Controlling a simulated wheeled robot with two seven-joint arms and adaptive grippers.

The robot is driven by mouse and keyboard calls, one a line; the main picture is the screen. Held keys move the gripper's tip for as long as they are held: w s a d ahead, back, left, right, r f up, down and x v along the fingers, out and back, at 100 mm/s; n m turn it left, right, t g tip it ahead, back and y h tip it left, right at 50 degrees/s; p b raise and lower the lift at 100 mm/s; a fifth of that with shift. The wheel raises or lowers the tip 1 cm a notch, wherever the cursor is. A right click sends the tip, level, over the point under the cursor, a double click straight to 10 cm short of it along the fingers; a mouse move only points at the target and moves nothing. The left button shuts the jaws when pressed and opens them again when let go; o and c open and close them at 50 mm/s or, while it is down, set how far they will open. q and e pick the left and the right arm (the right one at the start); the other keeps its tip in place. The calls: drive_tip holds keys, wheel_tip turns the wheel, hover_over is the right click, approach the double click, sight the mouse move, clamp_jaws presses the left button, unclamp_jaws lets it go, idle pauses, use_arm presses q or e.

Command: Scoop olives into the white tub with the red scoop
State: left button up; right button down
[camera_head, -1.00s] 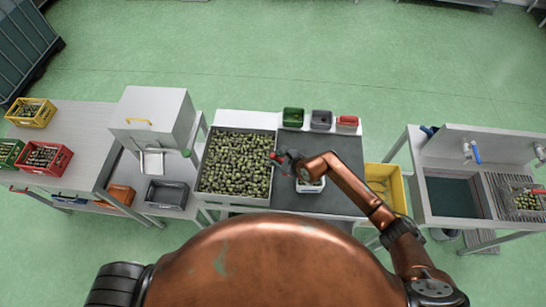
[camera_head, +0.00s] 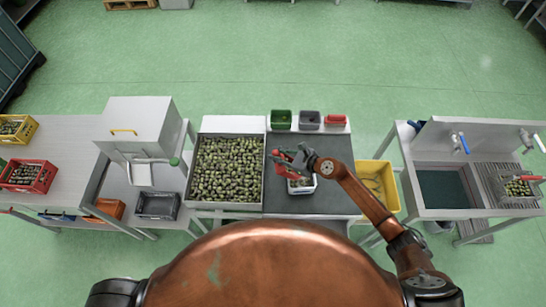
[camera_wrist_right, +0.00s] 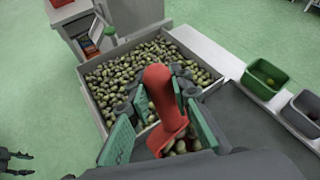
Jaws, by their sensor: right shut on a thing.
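The red scoop (camera_head: 283,170) is held by my right gripper (camera_head: 298,158), at the worktop beside the olive tray. In the right wrist view the red scoop (camera_wrist_right: 160,95) stands between the green-padded fingers of the right gripper (camera_wrist_right: 160,125). The white tub (camera_head: 302,190) stands on the dark worktop just below the gripper, partly covered by it; olives show in it. The loose olives (camera_head: 227,168) fill a wide metal tray left of the tub. Olives show near the scoop's lower end; I cannot tell whether they lie in it. A dark gripper, my left (camera_wrist_right: 17,160), has its fingers apart at the wrist view's left edge.
Behind the worktop stand a green bin (camera_head: 281,119) holding an olive, a grey bin (camera_head: 309,120) and a red bin (camera_head: 335,120). A yellow crate (camera_head: 388,180) is right of the worktop, then a sink (camera_head: 445,190). A metal cabinet (camera_head: 135,125) stands left.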

drive_tip(key=shift+w+d+r+m+y+b, duration=0.15)
drive_tip(key=shift+d+r+y+b, duration=0.2)
drive_tip(key=shift+d+b, duration=0.55)
drive_tip(key=shift+w+d+r+m+y+b, duration=0.15)
drive_tip(key=shift+d+r+y+b, duration=0.15)
drive_tip(key=shift+b, duration=1)
use_arm(q)
drive_tip(key=s+f+b, duration=0.2)
drive_tip(key=f+b, duration=1.2)
drive_tip(key=f, duration=0.2)
drive_tip(key=s+f+b, duration=0.2)
drive_tip(key=f+b, duration=1.2)
drive_tip(key=f, duration=0.3)
drive_tip(key=shift+g, duration=0.3)
use_arm(e)
drive_tip(key=w+d+f+m+t+y, duration=0.1)
drive_tip(key=d+m+t+y, duration=0.3)
drive_tip(key=d, duration=1.4)
drive_tip(key=f+m+y, duration=0.1)
drive_tip(key=m+y, duration=0.1)
drive_tip(key=y, duration=0.1)
drive_tip(key=shift+w+d+t, duration=0.15)
drive_tip(key=shift+w+t, duration=0.25)
drive_tip(key=shift+r, duration=0.1)
